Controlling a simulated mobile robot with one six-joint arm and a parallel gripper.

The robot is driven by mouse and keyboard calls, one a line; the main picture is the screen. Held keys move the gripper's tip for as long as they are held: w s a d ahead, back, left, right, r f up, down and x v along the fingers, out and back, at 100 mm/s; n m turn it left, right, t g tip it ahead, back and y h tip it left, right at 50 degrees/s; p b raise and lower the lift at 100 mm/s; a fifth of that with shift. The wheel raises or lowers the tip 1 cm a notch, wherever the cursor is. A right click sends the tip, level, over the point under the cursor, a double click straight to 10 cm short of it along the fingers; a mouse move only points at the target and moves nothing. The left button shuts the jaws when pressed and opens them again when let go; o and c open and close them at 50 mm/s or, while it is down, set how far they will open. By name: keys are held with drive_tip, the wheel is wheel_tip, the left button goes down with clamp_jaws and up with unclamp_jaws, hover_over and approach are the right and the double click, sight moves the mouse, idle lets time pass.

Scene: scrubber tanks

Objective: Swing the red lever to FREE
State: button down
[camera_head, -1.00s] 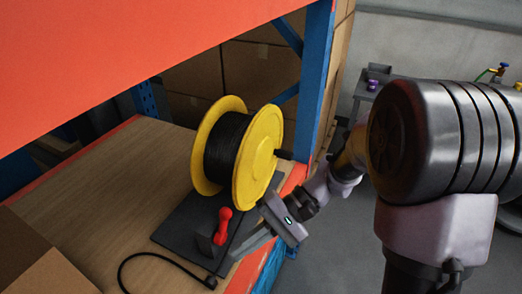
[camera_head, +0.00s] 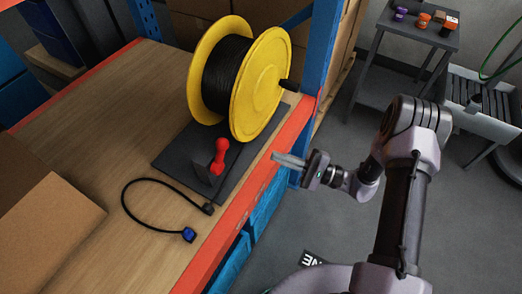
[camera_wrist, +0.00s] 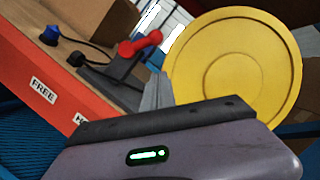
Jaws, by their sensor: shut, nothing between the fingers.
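The red lever (camera_head: 218,155) stands on a dark bracket at the front of a dark base plate (camera_head: 172,163), beside the yellow cable reel (camera_head: 262,85). In the wrist view the red lever (camera_wrist: 141,44) shows above and left of the fingers, with the reel (camera_wrist: 235,65) at the right. A white FREE label (camera_wrist: 43,90) is on the orange shelf edge at the left.
A black cable (camera_head: 150,181) with a blue plug (camera_head: 189,234) lies on the wooden shelf (camera_head: 105,110). A cardboard box (camera_head: 50,240) is at the left.

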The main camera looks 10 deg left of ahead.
sight(220, 155)
drive_tip(key=s+r+b+x, duration=0.1)
drive_tip(key=b+x, duration=0.1)
drive_tip(key=x, duration=0.9)
drive_tip(key=shift+s+a+r, duration=0.25)
drive_tip(key=shift+s+r, duration=0.05)
drive_tip(key=shift+s, duration=0.35)
